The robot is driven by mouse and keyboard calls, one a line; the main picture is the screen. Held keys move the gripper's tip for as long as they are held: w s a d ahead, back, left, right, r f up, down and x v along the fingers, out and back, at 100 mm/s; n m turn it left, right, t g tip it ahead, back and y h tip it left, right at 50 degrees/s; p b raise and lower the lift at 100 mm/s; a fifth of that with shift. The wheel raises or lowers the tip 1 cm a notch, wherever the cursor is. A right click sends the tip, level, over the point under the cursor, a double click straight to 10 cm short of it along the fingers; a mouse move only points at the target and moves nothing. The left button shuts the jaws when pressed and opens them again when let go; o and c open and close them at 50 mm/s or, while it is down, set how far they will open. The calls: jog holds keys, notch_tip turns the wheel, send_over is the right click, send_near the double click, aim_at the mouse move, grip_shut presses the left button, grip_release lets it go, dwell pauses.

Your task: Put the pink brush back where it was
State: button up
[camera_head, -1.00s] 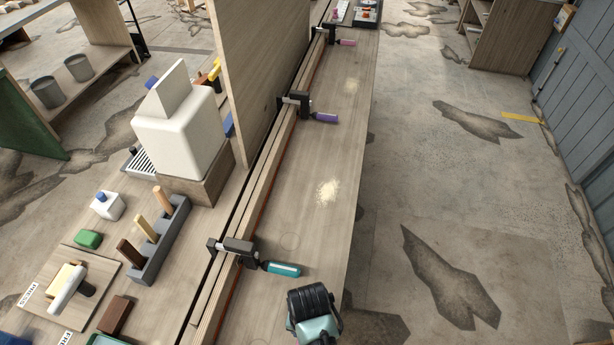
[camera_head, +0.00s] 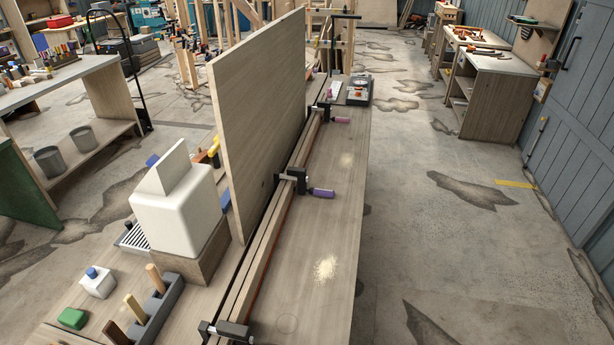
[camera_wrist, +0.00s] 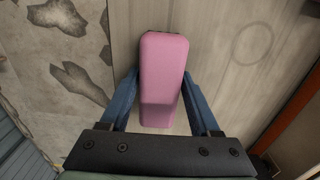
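In the wrist view, the pink brush (camera_wrist: 163,80) shows as a smooth pink block between the two blue fingers of my gripper (camera_wrist: 161,90). The fingers lie against both of its sides, and my gripper is shut on it. The bench top (camera_wrist: 210,40) is below it; I cannot tell the height of the brush above the bench. Its bristles are hidden. My gripper is out of the head view.
A tray (camera_head: 358,90) sits at the bench's far end. Pale dust (camera_head: 325,268) lies on the clear bench strip.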

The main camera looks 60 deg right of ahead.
jog(key=shift+o, duration=1.3)
jog(key=shift+r, duration=0.1)
